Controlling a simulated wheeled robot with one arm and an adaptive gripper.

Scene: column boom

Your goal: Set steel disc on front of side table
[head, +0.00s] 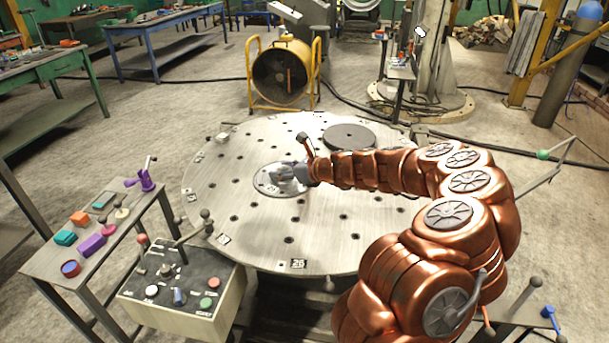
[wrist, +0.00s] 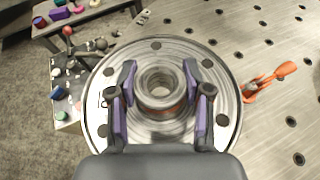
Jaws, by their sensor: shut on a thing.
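A steel disc (wrist: 220,120) with a ring of bolt holes and a raised round hub fills the middle of the wrist view. My gripper (wrist: 160,97) is shut on the hub, one purple-padded finger on each side. In the head view my gripper (head: 288,175) and the steel disc (head: 265,187) are over the middle of the large round table; I cannot tell whether the disc touches it. The side table (head: 45,262) stands at the lower left of the head view. Its front end holds a small blue-and-red cylinder (head: 70,268).
The round table (head: 330,235) has many holes, a dark disc (head: 349,136) and an orange-handled clamp (wrist: 270,80). A control box (head: 185,295) with levers stands between it and the side table. Coloured blocks, including a purple one (head: 90,246), and a purple vise (head: 146,180) occupy the side table.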

